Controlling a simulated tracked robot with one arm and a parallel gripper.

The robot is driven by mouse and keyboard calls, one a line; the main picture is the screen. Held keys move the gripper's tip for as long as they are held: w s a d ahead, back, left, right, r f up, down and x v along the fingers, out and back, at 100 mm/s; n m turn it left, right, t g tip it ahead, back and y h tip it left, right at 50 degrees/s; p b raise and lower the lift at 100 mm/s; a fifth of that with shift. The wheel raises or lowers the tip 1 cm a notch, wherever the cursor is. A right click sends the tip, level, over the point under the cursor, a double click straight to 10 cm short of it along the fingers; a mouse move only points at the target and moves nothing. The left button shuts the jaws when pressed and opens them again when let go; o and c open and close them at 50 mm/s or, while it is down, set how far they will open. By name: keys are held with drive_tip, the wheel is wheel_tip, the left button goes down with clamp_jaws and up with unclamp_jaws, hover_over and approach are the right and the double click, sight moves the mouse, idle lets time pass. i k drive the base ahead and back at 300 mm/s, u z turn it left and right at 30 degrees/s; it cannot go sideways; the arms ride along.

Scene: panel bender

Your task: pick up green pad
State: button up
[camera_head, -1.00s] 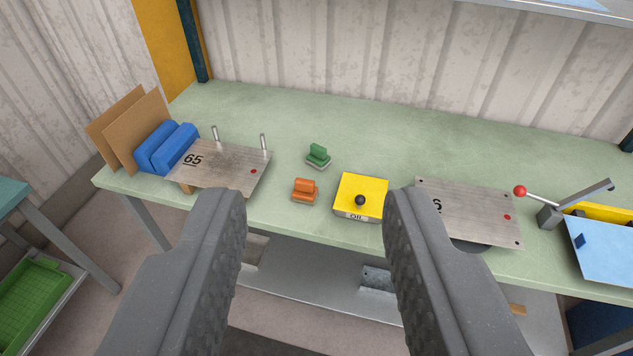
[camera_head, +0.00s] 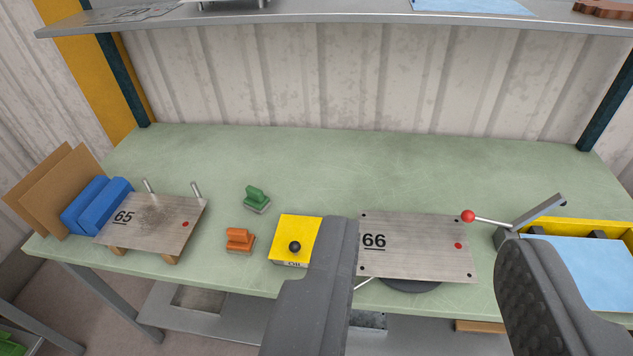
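The green pad (camera_head: 256,199) is a small block with a raised green grip and a paler base. It stands on the light green bench top (camera_head: 330,160), left of the middle, behind an orange pad (camera_head: 240,240) of similar shape. My gripper (camera_head: 425,262) is open, its two dark grey fingers wide apart with nothing held between them. It is in the foreground, nearer to me than the green pad and to its right in the picture. The left finger hides part of the plate marked 66.
A yellow box (camera_head: 296,234) with a black knob stands right of the pads. Metal plate 65 (camera_head: 150,222) with two upright pins lies left; plate 66 (camera_head: 420,246) lies right. A red-knobbed lever (camera_head: 491,221) stands farther right. A shelf (camera_head: 330,22) overhangs the back. Bench behind the pads is clear.

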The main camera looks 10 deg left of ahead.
sight(256, 200)
drive_tip(key=z, duration=0.35)
drive_tip(key=i, duration=1.3)
drive_tip(key=u, duration=0.6)
drive_tip(key=i, duration=0.5)
drive_tip(key=u, duration=0.5)
